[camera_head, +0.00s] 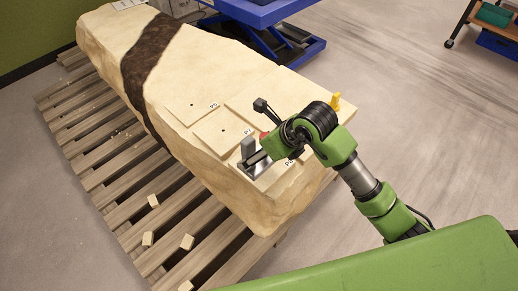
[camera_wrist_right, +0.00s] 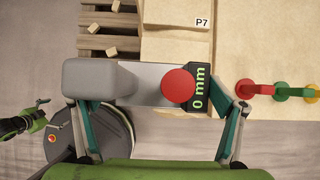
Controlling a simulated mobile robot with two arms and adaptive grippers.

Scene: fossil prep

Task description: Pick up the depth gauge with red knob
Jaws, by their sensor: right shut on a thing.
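The depth gauge (camera_head: 247,148) is on the pale stone block, near its front right end, partly hidden by my right gripper in the head view. In the right wrist view the gauge (camera_wrist_right: 148,82) shows a grey body, a round red knob (camera_wrist_right: 178,86) and a dark display (camera_wrist_right: 202,92) reading "0 mm". My right gripper (camera_wrist_right: 162,108) is shut on the gauge, with one teal finger on each side. I cannot tell whether the gauge touches the block. What looks like my left gripper (camera_wrist_right: 42,112) is small at the left of the wrist view; its jaws are unclear.
The stone block (camera_head: 205,70) with labelled pale plates rests on a slatted wooden pallet (camera_head: 100,140). Small chips lie on the slats. Red (camera_wrist_right: 247,88), green (camera_wrist_right: 281,91) and yellow (camera_wrist_right: 310,93) hooked pieces stand beside the gauge. A blue lift table (camera_head: 245,12) stands behind.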

